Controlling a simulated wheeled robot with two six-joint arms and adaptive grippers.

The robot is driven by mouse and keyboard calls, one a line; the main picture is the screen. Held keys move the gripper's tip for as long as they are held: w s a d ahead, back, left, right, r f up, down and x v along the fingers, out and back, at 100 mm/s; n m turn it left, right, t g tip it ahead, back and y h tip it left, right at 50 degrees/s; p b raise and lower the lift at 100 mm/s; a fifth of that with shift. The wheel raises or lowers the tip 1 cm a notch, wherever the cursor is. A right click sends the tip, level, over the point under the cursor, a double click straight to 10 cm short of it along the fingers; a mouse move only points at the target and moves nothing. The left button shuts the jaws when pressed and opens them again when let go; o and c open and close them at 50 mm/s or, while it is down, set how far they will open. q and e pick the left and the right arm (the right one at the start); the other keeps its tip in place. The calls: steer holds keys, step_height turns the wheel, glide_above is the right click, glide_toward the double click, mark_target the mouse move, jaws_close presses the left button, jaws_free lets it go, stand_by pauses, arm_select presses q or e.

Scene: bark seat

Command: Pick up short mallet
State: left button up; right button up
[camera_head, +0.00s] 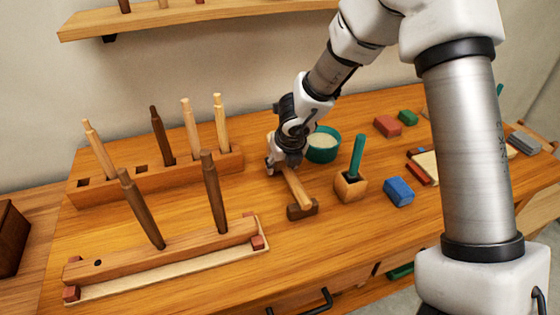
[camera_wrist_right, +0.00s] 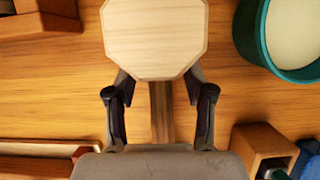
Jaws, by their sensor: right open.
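The open fingers of my right gripper (camera_wrist_right: 158,100) lie to either side, partly behind the octagonal end. I cannot tell whether they touch the handle. My left gripper is not in view.
A teal bowl (camera_head: 323,147) stands close to the right of my gripper. A wooden block with a green-handled tool (camera_head: 352,185) and a blue block (camera_head: 399,192) are right of the mallet. Wooden racks (camera_head: 150,181) with upright handles stand left. A shelf (camera_head: 180,22) is above.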

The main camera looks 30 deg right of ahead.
steer(key=shift+s+r, duration=0.2)
jaws_close()
